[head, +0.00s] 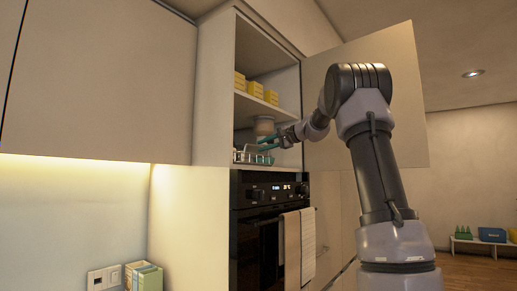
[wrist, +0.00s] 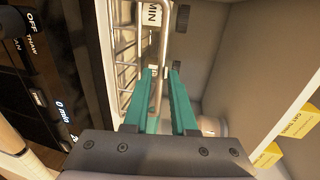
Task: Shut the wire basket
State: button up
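The wire basket (head: 243,156) is in the lower niche of the tall cabinet, just above the oven. In the wrist view its metal wires (wrist: 126,62) run along the left of the niche. A thicker metal rail of it (wrist: 164,38) runs down towards my fingers. My gripper (head: 262,146) is at the basket, inside the niche opening. In the wrist view its two teal fingers (wrist: 161,72) are apart, with a gap between them. The rail appears to pass into that gap; I cannot tell whether a finger touches it.
The open cabinet door (head: 408,75) stands to the right, behind my arm. Yellow boxes (head: 255,90) sit on the shelf above. A jar-like container (head: 265,126) stands behind the gripper. The oven (head: 258,215), with towels (head: 300,245), is below.

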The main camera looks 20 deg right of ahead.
jog(key=shift+x, duration=1.5)
grip_shut()
